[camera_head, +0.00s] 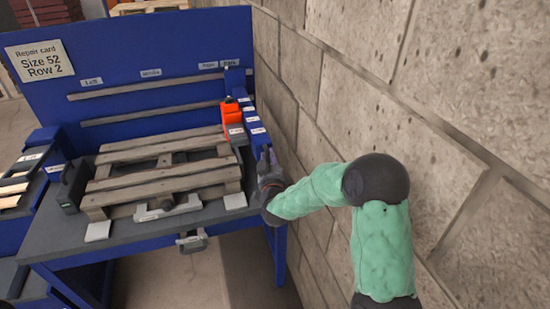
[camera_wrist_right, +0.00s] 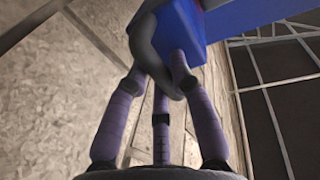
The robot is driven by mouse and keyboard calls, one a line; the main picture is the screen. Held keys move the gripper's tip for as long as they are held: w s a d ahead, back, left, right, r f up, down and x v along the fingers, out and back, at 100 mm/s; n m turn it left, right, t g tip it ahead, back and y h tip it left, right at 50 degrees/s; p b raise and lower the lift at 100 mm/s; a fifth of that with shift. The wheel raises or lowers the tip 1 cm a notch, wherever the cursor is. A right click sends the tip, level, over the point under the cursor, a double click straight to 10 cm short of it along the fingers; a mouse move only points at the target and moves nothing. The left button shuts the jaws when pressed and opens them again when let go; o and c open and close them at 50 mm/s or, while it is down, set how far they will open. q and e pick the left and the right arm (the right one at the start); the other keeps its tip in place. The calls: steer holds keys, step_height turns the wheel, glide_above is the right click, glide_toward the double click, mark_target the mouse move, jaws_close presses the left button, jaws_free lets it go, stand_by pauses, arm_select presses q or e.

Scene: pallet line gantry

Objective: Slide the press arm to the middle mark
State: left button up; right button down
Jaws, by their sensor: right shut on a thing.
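The press arm (camera_head: 253,122) is a long blue beam at the right side of the bench, below the rightmost label, "Park", and apart from the "Middle" label (camera_head: 151,73). My right gripper (camera_head: 266,166) is at its near end. In the right wrist view, my right gripper's purple fingers (camera_wrist_right: 168,78) are shut on a dark grey curved handle (camera_wrist_right: 145,45) below the blue end of the arm (camera_wrist_right: 182,25). In the head view the handle is mostly hidden by the gripper. My left gripper is in neither view.
A wooden pallet (camera_head: 160,170) lies on the grey bench (camera_head: 60,235), left of the arm. An orange-red tool or block (camera_head: 230,115) stands beside the arm. A block wall (camera_head: 330,90) is close on the right. A blue back panel (camera_head: 130,40) carries horizontal rails.

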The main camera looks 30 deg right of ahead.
steer(key=w+a+p, duration=0.1)
steer(key=w+a, duration=0.2)
steer(key=a, duration=1.2)
steer(key=w+a+p, duration=0.1)
steer(key=w+a, duration=0.3)
steer(key=a, duration=1.1)
steer(key=shift+w, duration=0.15)
steer(key=shift+a, duration=0.1)
steer(key=c, duration=1)
jaws_free()
steer(key=shift+c, duration=0.2)
steer(key=v, duration=1.2)
